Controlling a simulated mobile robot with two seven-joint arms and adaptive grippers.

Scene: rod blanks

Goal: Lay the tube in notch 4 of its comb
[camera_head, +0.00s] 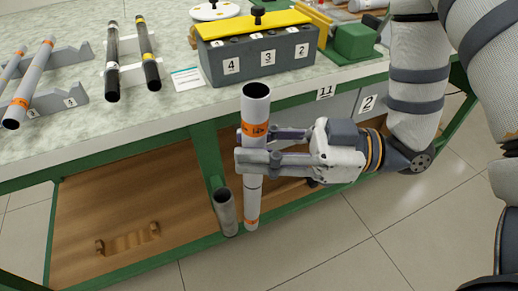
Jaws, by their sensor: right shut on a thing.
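My right gripper (262,152) is shut around the middle of a grey tube (256,105) with orange bands. The tube is upright, its open dark end up, in front of the bench edge. Its lower end hangs below the bench top. A grey comb (72,97) with small number labels stands at the far left of the bench, with similar orange-banded grey tubes (37,78) lying across it. A white comb (127,68) beside it carries two dark tubes (112,75). The label digits on the grey comb are too small to read surely. My left gripper is not in view.
A grey box (225,66) with a yellow top and numbered labels stands on the bench behind the held tube. A green block (354,41) is to its right. A grey cylinder (226,212) stands below the bench top. The bench front left of the tube is clear.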

